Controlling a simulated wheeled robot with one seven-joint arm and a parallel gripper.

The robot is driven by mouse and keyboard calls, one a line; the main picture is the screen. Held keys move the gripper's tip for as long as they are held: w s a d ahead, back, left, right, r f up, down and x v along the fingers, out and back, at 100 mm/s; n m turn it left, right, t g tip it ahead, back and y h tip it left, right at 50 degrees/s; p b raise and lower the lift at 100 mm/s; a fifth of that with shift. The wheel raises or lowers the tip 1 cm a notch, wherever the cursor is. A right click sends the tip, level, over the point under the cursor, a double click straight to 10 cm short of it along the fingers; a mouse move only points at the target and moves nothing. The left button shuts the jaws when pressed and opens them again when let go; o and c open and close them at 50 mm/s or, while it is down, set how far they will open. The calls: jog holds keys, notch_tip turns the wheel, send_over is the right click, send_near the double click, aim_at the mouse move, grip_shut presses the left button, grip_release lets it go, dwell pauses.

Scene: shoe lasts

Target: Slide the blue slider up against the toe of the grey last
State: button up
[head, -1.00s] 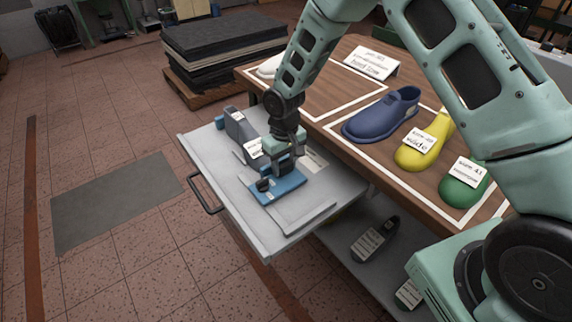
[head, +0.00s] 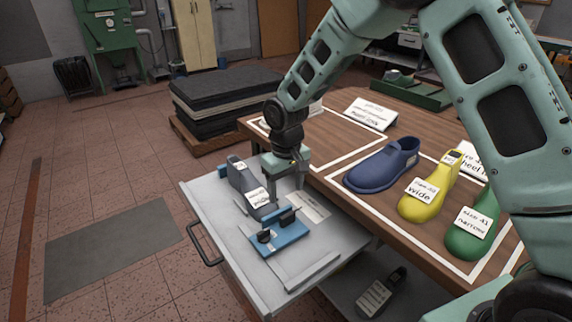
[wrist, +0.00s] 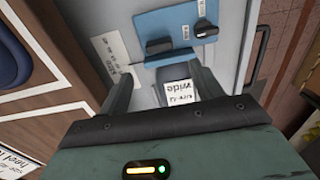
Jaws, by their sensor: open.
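The grey last (head: 240,178) with a white label lies on the pulled-out light tray (head: 200,205). The blue slider (head: 284,239), a flat plate with two black knobs, sits just beyond the last's toe; it also shows in the wrist view (wrist: 180,18). The toe and the slider's edge are very close; I cannot tell whether they touch. My gripper (head: 287,188) is open and empty, above the tray beside the last. In the wrist view its fingers (wrist: 165,80) stand apart, off the slider, with the labelled last (wrist: 182,95) partly hidden behind the gripper body.
The wooden table (head: 325,133) beside the tray bears a dark blue shoe (head: 380,168), a yellow last (head: 428,200) and a green last (head: 472,235). A card (head: 308,206) lies flat on the tray. Another grey last (head: 380,293) is on the shelf below.

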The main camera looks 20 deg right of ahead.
notch_tip(320, 180, up, 8)
jog(key=shift+a, duration=0.1)
dwell(0.5)
jog(key=s+a+r+n, duration=0.1)
jog(key=s+a+r, duration=0.15)
jog(key=s, duration=0.45)
jog(key=s+a+r+n, duration=0.1)
jog(key=s+a+r, duration=0.15)
jog(key=s, duration=0.45)
jog(key=s+n, duration=0.2)
jog(key=s, duration=1.5)
jog(key=shift+s+d+f+y, duration=0.25)
jog(key=shift+s+f+y, duration=0.05)
jog(key=shift+f, duration=0.1)
